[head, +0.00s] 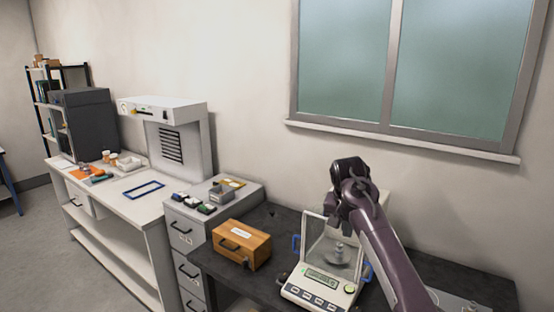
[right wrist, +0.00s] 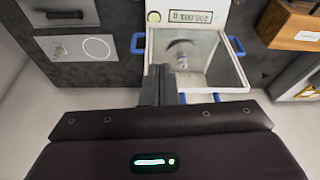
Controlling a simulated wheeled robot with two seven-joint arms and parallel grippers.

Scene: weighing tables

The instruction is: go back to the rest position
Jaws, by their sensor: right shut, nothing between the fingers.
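My right arm reaches up from the lower right of the head view. My right gripper (head: 336,217) points down above the balance (head: 318,287). It is shut with nothing in its fingers, which also show as a dark closed pair in the right wrist view (right wrist: 160,84). The balance (right wrist: 187,14) has a clear draft shield with blue handles and a lit display. A small metal weight (head: 339,252) stands inside the shield on the pan; it also shows in the right wrist view (right wrist: 182,61). My left gripper is not in view.
A wooden box (head: 241,246) stands left of the balance on the dark table (head: 274,222). A grey drawer cabinet (head: 184,240) with small items on top stands further left, beside a white bench (head: 118,195). The wall and window (head: 447,65) are behind my arm.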

